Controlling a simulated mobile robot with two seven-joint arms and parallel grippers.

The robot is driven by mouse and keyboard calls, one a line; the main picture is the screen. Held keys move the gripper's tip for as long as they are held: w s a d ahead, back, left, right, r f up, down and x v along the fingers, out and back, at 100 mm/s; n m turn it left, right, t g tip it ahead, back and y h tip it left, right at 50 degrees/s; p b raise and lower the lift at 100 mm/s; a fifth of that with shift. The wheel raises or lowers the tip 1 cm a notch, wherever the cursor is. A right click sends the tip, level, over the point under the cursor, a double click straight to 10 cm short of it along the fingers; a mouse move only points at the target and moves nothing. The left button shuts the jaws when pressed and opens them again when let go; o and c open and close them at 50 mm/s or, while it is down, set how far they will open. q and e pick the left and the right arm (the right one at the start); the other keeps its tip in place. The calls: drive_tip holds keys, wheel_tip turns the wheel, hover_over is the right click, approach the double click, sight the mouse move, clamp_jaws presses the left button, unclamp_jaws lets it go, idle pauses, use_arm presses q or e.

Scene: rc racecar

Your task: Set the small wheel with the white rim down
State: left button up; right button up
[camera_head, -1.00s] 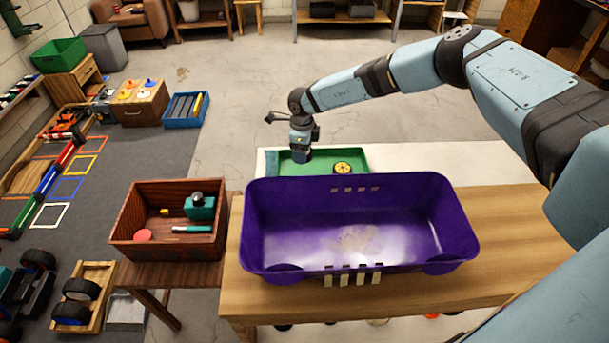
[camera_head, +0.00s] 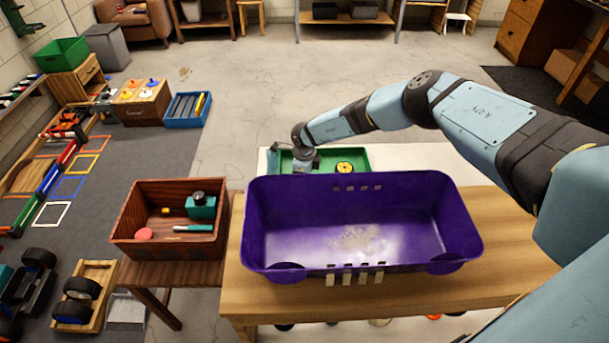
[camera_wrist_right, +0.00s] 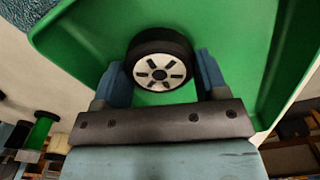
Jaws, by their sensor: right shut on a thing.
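The small wheel (camera_wrist_right: 160,70), a black tyre with a white spoked rim, is between the fingers of my right gripper (camera_wrist_right: 160,80) in the right wrist view. The gripper is shut on it, over the floor of the green tray (camera_wrist_right: 225,30). I cannot tell whether the wheel touches the tray. In the head view my right gripper (camera_head: 303,165) is low at the left part of the green tray (camera_head: 362,157), behind the purple bin; the wheel is hidden there. My left gripper is not in view.
A yellow-rimmed wheel (camera_head: 344,167) lies in the green tray, right of my gripper. The large purple bin (camera_head: 362,262) stands in front of it on the wooden table (camera_head: 490,270). A wooden box (camera_head: 170,250) with several small items stands to the left.

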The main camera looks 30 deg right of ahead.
drive_tip(key=shift+f, duration=0.2)
drive_tip(key=o, duration=0.6)
wheel_tip(320, 180, up, 12)
drive_tip(key=shift+r+p, duration=0.2)
drive_tip(key=shift+p, duration=0.2)
